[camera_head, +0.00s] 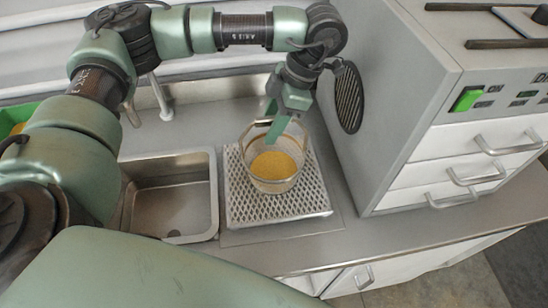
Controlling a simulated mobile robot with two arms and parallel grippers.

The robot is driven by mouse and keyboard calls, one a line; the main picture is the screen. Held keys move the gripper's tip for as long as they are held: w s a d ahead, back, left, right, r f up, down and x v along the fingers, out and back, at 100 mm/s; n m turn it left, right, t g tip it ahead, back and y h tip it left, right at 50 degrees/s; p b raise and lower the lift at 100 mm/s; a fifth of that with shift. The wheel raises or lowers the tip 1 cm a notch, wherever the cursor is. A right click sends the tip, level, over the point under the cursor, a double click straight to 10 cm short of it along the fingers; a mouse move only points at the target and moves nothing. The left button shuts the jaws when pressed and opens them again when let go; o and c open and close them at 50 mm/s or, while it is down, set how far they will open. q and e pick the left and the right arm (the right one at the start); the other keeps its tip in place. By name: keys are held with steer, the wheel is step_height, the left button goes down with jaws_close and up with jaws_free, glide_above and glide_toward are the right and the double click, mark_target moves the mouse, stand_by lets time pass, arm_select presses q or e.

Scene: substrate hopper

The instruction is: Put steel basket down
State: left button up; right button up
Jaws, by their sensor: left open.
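The steel basket (273,186) stands upright on a perforated metal platform (240,209) on the counter. It holds a yellow-orange substance (274,166), and its thin handle rises at the back. My left gripper (275,130) is open, pointing down at the handle and the back of the basket's rim. The fingers overlap the handle in the picture, and I cannot tell whether they touch it. My right gripper is not in view.
A sink (172,205) lies to the left of the platform. A grey machine with drawers (450,140) and a green switch stands close on the right. A dark oval mesh disc (348,97) is right of my left gripper. A narrow counter strip (275,250) is free in front.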

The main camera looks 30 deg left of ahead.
arm_select(q)
steer(key=shift+s+a+f, duration=0.2)
steer(key=shift+s+f, duration=0.1)
steer(key=shift+f, duration=0.35)
jaws_close()
steer(key=shift+w+r, duration=0.1)
stand_by(0.8)
